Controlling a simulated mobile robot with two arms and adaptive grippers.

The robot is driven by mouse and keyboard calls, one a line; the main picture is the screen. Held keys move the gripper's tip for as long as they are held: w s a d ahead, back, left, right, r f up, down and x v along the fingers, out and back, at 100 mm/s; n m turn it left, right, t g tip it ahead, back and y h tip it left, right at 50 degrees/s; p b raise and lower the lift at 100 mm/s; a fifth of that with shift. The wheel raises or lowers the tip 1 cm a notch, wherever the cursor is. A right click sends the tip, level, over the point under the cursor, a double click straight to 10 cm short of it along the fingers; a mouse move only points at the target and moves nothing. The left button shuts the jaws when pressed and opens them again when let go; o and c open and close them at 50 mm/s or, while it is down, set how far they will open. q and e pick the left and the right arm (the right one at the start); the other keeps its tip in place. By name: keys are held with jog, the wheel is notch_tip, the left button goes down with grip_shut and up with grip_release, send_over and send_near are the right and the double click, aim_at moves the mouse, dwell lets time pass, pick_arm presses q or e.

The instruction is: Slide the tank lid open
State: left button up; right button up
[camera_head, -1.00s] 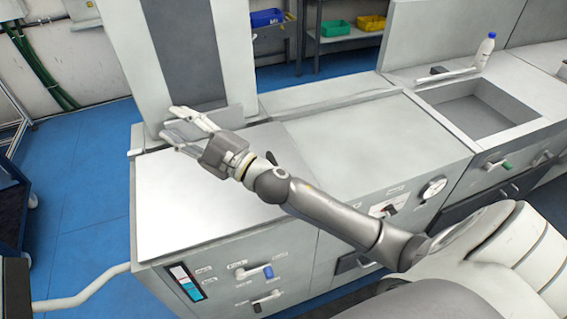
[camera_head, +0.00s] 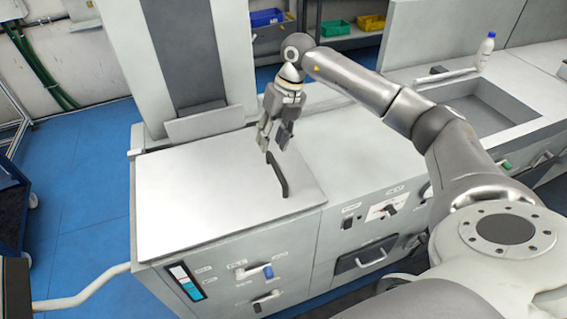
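The tank lid (camera_head: 205,190) is a flat white panel on top of the left cabinet unit. A dark bar handle (camera_head: 279,178) stands near its right edge. My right gripper (camera_head: 273,149) points down above the far end of the handle, with its fingers apart. The handle's far end shows just below and between the fingertips; I cannot tell whether they touch it. My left gripper is not in view.
A grey upright panel (camera_head: 185,50) stands behind the lid. To the right is a grey worktop with a recessed basin (camera_head: 475,118) and a white bottle (camera_head: 484,52). Blue and yellow bins sit on a back shelf.

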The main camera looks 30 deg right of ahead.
aim_at(277, 168)
jog(key=shift+h, duration=0.5)
jog(key=f+p, duration=0.1)
jog(key=f, duration=0.1)
jog(key=f+p, duration=0.1)
jog(key=f, duration=0.2)
jog(key=d+f+p, duration=0.1)
jog(key=f, duration=0.2)
jog(key=shift+s+d+f, duration=0.1)
jog(key=shift+x, duration=0.75)
jog(key=shift+c, duration=0.4)
grip_shut()
